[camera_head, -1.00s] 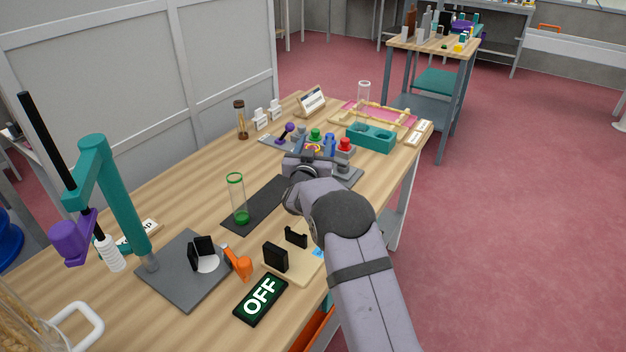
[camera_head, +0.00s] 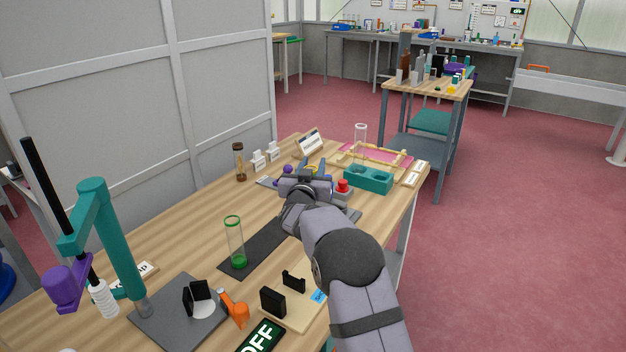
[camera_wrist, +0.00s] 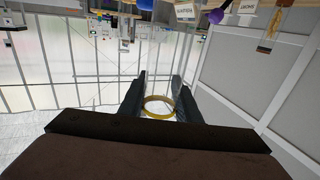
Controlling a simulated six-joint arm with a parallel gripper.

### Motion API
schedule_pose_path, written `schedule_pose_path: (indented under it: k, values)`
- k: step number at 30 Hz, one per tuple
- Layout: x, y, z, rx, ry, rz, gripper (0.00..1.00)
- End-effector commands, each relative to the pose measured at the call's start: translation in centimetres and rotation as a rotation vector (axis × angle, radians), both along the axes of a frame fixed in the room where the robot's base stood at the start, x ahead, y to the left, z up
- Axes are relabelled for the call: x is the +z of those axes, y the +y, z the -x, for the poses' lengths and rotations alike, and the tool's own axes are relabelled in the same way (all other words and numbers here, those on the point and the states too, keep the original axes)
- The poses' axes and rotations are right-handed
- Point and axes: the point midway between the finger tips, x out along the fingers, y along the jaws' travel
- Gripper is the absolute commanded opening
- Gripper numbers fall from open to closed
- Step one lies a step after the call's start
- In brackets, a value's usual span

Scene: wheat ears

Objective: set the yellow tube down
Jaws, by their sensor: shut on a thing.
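The yellow tube shows as a yellow ring-shaped rim (camera_wrist: 147,108) between the two dark fingers of my gripper (camera_wrist: 158,98) in the wrist view. My gripper is shut on it. In the head view my gripper (camera_head: 306,184) is over the far half of the wooden bench. A little of the yellow rim (camera_head: 312,169) seems to show just beyond it. The rest of the tube is hidden there, so I cannot tell whether its bottom touches anything.
A green-rimmed clear tube (camera_head: 235,240) stands on a dark mat (camera_head: 265,243). A teal block with two holes (camera_head: 368,180) and a red knob (camera_head: 343,187) are right of my gripper. Another clear tube (camera_head: 360,140) stands behind. A teal stand (camera_head: 118,245) is front left.

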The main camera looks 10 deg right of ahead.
Motion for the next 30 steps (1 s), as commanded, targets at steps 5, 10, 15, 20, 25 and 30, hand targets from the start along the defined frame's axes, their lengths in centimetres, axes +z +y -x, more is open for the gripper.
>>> schedule_pose_path:
  k: [5, 10, 15, 20, 25, 30]
  values:
    - [2.3, 0.0, 0.0, 0.0, -0.001, -0.001, 0.0]
    - [3.2, 0.0, 0.0, 0.0, 0.001, -0.001, 0.0]
    - [3.5, -0.6, 0.1, -0.008, 0.0, 0.0, 0.0]
    - [4.3, -2.2, 0.3, -0.029, 0.0, 0.0, 0.0]
    - [6.4, -0.9, -0.2, 0.052, -0.002, 0.001, 0.0]
    - [7.7, 2.1, -0.9, 0.178, 0.0, 0.002, 0.0]
